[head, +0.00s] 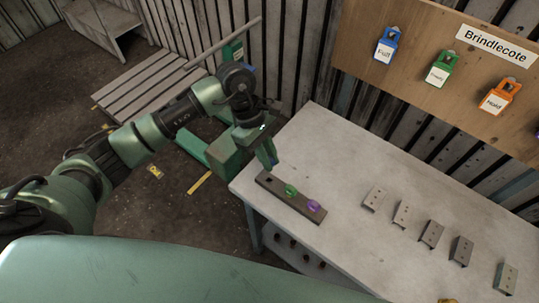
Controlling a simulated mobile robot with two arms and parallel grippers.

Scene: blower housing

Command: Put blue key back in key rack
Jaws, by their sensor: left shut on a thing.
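The key rack (270,188) is a dark narrow bar lying near the left end of the white table. A green key (290,190) and a purple key (313,206) stand in it, toward its middle and right end. My left gripper (268,157) is above the table's left edge, just behind and above the rack's left end. It is shut on what looks like the blue key, small and partly hidden by the fingers. I cannot tell whether the key touches the rack. My right gripper is not in view.
Several small metal brackets (432,235) stand in a row on the table's right side. A wooden board (420,45) behind holds blue, green and orange labelled tags and a Brindlecote sign (497,44). The table (330,165) is clear between rack and brackets.

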